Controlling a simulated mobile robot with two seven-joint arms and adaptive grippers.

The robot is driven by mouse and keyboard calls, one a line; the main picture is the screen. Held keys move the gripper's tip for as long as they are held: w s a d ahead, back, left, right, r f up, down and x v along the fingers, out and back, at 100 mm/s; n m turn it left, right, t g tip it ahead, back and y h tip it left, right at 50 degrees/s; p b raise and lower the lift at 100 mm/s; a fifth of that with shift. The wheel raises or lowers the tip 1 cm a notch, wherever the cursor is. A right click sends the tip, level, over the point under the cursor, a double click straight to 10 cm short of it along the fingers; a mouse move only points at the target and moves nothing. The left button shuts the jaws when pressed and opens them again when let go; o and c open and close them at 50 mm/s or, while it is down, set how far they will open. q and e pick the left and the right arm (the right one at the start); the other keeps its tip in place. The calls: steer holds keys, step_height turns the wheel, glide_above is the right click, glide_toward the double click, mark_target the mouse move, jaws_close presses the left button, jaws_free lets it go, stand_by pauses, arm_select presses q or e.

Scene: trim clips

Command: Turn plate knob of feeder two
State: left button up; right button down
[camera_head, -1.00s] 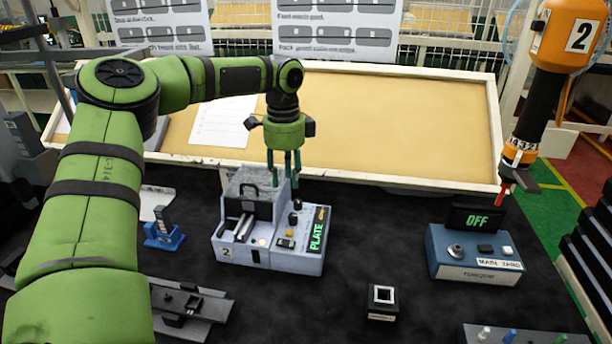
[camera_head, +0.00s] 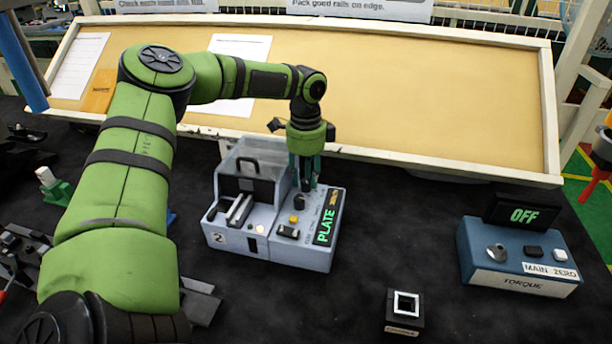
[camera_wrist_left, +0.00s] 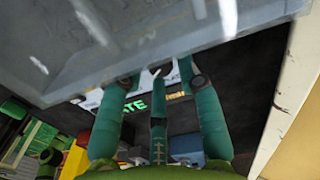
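Feeder two (camera_head: 310,254) is a pale grey box with a "2" label, a clear-walled bin and a lit green PLATE display (camera_head: 326,222). Its top panel carries a black knob (camera_head: 299,202), a yellow button and a switch. My left gripper (camera_head: 305,184) points down over the panel's far end, beside the bin. In the left wrist view its teal fingers (camera_wrist_left: 162,80) are spread apart around a dark round knob (camera_wrist_left: 164,70) near printed letters "PLAT". I cannot tell whether they touch it. The bin's clear wall hides part of that view. My right gripper is out of view.
A blue torque box (camera_head: 515,268) with an OFF display stands at the right. A small dark square block (camera_head: 404,312) lies in front. A tan board (camera_head: 440,110) with a white frame rises behind. The black mat between feeder and torque box is clear.

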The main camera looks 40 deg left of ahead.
arm_select(q)
steer(key=shift+f, duration=0.65)
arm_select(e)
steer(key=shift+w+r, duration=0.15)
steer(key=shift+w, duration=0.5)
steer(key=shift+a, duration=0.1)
arm_select(q)
jaws_close()
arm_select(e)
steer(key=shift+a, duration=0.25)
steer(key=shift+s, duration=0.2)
